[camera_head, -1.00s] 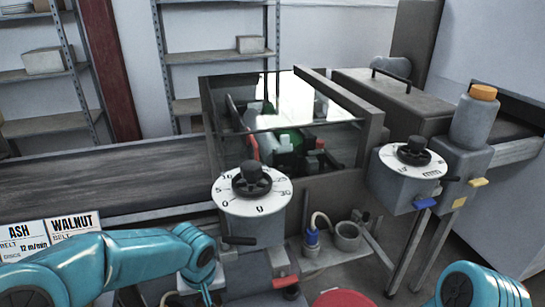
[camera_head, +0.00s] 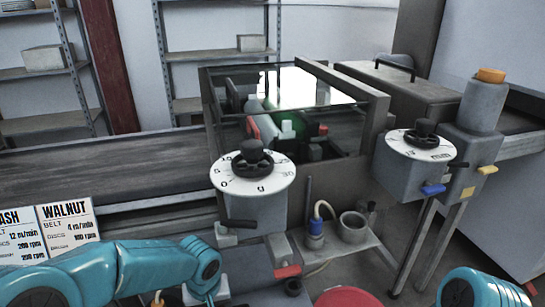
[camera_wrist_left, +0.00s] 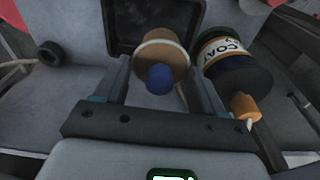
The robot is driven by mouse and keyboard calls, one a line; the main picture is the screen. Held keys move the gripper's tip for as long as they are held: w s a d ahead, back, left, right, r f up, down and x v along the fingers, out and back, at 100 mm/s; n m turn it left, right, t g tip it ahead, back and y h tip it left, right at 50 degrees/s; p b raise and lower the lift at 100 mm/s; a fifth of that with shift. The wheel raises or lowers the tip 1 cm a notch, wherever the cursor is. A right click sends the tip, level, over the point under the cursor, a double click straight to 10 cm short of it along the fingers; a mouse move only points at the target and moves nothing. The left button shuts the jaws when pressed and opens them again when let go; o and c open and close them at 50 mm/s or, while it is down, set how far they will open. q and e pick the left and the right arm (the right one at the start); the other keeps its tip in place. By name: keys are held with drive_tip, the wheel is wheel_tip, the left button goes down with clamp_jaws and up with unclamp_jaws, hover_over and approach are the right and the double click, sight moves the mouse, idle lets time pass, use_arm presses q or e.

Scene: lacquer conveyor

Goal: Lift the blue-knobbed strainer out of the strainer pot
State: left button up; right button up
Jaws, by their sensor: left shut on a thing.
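In the left wrist view a tan, round strainer with a blue knob (camera_wrist_left: 160,79) sits between the fingers of my left gripper (camera_wrist_left: 160,66). The gripper is shut on it. The knob faces the camera. The strainer's far part is hidden, so I cannot tell whether it is inside the strainer pot or clear of it. In the head view my left arm comes in low at the left, and its gripper is not clearly visible. My right gripper is out of view; only part of my teal right arm shows at the lower right.
A dark can labelled COAT (camera_wrist_left: 236,66) stands close right of the gripper, with an orange knob (camera_wrist_left: 243,106) near it. In the head view a dial (camera_head: 253,172), a blue fitting with a hose (camera_head: 316,236) and a grey cup (camera_head: 353,226) stand before the glass-topped machine (camera_head: 300,88).

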use_arm(q)
drive_tip(key=o, duration=1.2)
drive_tip(key=shift+o, duration=0.2)
drive_tip(key=shift+r, duration=0.1)
wheel_tip(320, 180, up, 12)
drive_tip(key=s+p, duration=0.1)
drive_tip(key=p, duration=0.1)
drive_tip(key=shift+s+d, duration=0.15)
drive_tip(key=shift+s, duration=0.1)
drive_tip(key=s+d+f+m+g+h+p, duration=0.1)
drive_tip(key=s+f+h+p, duration=0.1)
drive_tip(key=s+f+p, duration=0.35)
drive_tip(key=s+d+f+g+h+p, duration=0.1)
drive_tip(key=s+d+f+h+p, duration=0.1)
drive_tip(key=f, duration=0.6)
drive_tip(key=s+a+f+t+p, duration=0.1)
drive_tip(key=s+f+p, duration=0.3)
drive_tip(key=s, duration=0.7)
drive_tip(key=shift+f, duration=0.75)
